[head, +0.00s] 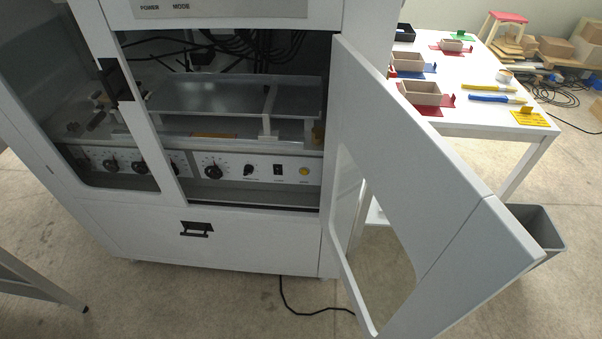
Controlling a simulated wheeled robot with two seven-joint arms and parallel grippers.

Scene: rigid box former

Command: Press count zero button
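A white box-forming machine (150,228) fills the left and middle of the head view. Inside its open right bay is a control panel (230,170) with a large black dial (213,166), a small black knob (249,170), a dark rocker switch (278,169) and a round yellow button (304,171) at the right end. The small labels under them are too small to read, so I cannot tell which is the count zero button. Neither of my grippers is in view.
The machine's right door (425,170) stands wide open towards me, right of the bay. The left door (85,110) looks closed. A metal tray (215,95) sits above the panel. A white table (480,65) with small boxes and a grey bin (538,228) stand beyond the open door.

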